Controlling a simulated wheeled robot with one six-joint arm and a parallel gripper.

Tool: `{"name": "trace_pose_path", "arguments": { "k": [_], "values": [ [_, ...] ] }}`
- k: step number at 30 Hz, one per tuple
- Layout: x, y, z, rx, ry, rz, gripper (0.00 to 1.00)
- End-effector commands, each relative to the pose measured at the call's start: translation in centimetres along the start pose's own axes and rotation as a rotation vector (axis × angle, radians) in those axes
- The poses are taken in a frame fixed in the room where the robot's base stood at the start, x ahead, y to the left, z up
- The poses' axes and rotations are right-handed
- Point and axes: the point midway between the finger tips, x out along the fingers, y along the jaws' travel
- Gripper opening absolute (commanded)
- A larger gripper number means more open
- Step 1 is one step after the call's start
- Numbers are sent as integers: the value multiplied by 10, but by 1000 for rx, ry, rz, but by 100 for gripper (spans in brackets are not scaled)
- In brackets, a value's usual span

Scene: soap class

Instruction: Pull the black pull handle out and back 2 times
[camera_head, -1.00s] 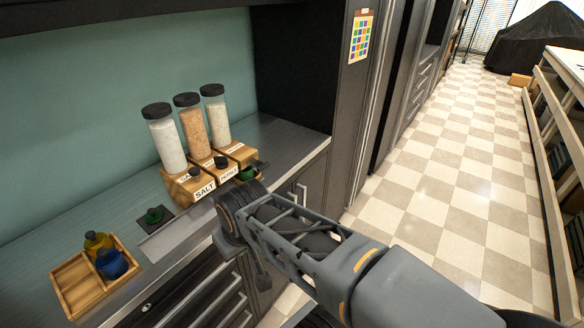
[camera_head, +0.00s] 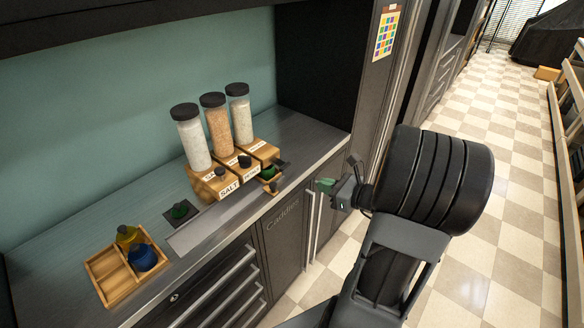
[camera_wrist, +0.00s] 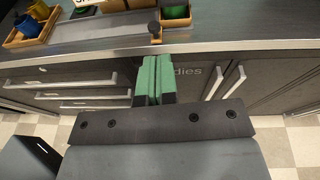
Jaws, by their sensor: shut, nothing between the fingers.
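Three wooden dispenser blocks with tall jars stand on the counter, with black knobs on them. Small black knobs show at the left block (camera_head: 220,172) and middle block (camera_head: 244,161). At the right block, a black pull handle (camera_head: 273,187) is at the front, beside a small wooden compartment with green inside (camera_head: 268,172). In the wrist view the handle (camera_wrist: 154,29) stands at the counter edge, beyond the fingertips. My gripper (camera_head: 325,184) is shut and empty, right of the handle and apart from it. Its green fingers (camera_wrist: 154,76) are together in the wrist view.
A green item on a dark pad (camera_head: 180,211) lies left of the blocks. Cabinet drawers and vertical handles (camera_head: 313,225) are below. Checkered floor at right is open.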

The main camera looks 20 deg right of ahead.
Motion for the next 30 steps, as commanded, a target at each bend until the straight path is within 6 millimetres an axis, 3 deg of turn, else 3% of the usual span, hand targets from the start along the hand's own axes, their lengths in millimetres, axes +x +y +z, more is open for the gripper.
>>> {"name": "trace_pose_path", "arguments": {
  "k": [5,21,30],
  "values": [
    [6,-14,-1,62,-33,-58,0],
    [102,-19,4,59,-32,-57,0],
    [128,-21,3,57,-31,-59,0]
  ]
}}
